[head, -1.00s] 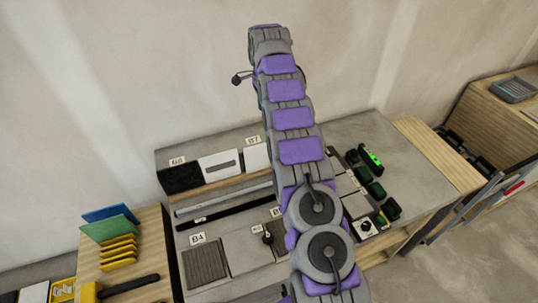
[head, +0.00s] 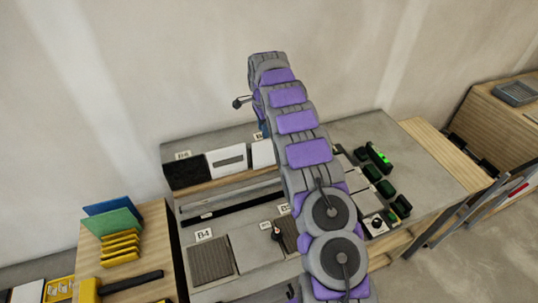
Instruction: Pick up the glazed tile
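Several tiles are on the grey workbench (head: 385,135). On its raised back part are a black tile (head: 186,173), a white tile with a grey strip (head: 226,160) and a plain white tile (head: 262,153), partly behind my arm. A ribbed grey-brown tile (head: 209,260) lies at the front left by a B4 label (head: 204,235). I cannot tell for sure which tile is the glazed one. My arm rises through the middle of the view and bends over at its top. My gripper is hidden behind it, so its fingers do not show.
A side table at left holds blue and green plates (head: 113,216), yellow pieces (head: 120,246) and a black-handled tool (head: 130,282). Dark green-and-black devices (head: 378,160) stand on the bench right of my arm. The wall is close behind the bench.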

